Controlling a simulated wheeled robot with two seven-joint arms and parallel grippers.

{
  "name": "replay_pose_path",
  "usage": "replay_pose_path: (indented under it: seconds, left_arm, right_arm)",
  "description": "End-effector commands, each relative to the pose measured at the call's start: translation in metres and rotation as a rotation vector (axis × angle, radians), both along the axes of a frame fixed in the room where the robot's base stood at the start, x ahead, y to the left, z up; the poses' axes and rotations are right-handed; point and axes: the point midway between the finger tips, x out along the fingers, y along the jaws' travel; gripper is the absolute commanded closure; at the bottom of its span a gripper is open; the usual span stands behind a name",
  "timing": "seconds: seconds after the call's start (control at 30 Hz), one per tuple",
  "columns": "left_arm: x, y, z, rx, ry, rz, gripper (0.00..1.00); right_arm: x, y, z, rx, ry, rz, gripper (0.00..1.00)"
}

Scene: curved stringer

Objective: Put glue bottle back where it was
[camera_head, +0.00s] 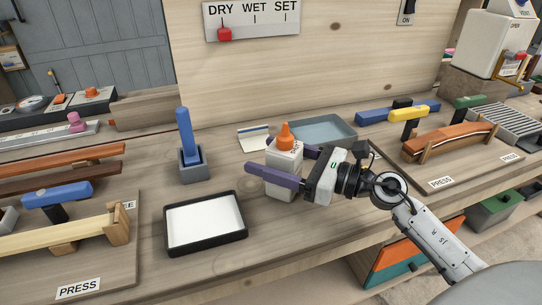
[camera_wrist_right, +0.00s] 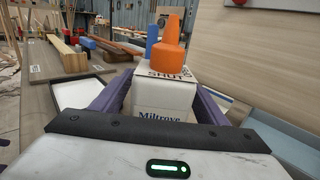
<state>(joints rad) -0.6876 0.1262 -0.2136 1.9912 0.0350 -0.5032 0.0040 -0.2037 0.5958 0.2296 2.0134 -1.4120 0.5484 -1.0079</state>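The glue bottle (camera_head: 284,160) is a white box-shaped body with an orange nozzle cap. It stands upright near the middle of the bench, between the black-rimmed tray and the blue-grey tray. My right gripper (camera_head: 272,162) reaches in from the right, its purple fingers on both sides of the bottle body with no visible gap. In the right wrist view the bottle (camera_wrist_right: 164,105) sits between the fingers, its front lettering partly visible. Its base is partly hidden, and I cannot tell if it touches the bench. My left gripper is not in view.
A black-rimmed tray (camera_head: 206,249) with a white inside lies in front left. A blue brush-like tool stands in a grey holder (camera_head: 193,174). A shallow blue-grey tray (camera_head: 345,126) and a small card (camera_head: 253,143) lie behind. Clamped wood strips stand on press boards at both sides.

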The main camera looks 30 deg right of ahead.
Motion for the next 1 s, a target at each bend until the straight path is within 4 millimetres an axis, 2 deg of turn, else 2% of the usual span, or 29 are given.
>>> replay_pose_path:
  seconds: [0.37,0.6,0.8,1.0]
  left_arm:
    - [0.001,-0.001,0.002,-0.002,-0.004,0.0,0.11]
    - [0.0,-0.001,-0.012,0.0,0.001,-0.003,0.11]
    - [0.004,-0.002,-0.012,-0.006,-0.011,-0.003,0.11]
    - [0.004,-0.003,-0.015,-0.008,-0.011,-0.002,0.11]
  right_arm:
    - [-0.004,-0.003,0.001,0.0,0.001,-0.001,0.33]
    - [-0.043,-0.026,-0.002,0.0,0.004,-0.001,0.33]
    - [-0.077,-0.048,-0.001,0.002,0.003,-0.003,0.33]
    - [-0.097,-0.06,0.001,0.002,0.001,-0.002,0.33]
